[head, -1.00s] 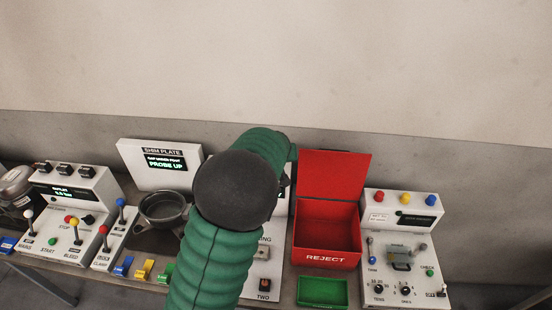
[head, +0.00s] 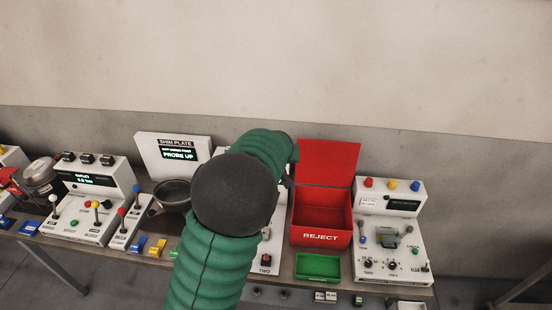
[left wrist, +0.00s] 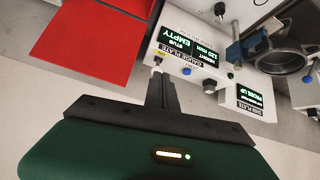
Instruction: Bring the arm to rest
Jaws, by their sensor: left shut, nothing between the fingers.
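My green left arm with a dark round joint (head: 235,194) rises from the bottom of the head view and bends over the bench toward the back wall. Its gripper is hidden behind the arm there. In the left wrist view my left gripper (left wrist: 160,76) shows as dark fingers closed together with nothing between them. They appear in front of the white gauge plate unit (left wrist: 192,60), whose screen reads EMPTY. I cannot tell if they touch it. My right gripper is not in view.
The open red reject bin (head: 321,236) stands right of the arm, with a green tray (head: 318,267) before it. A white control box (head: 390,245) is farther right. The shim plate display (head: 172,156), a dark round cup (head: 173,194) and a lever panel (head: 88,205) are left. The wall above is clear.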

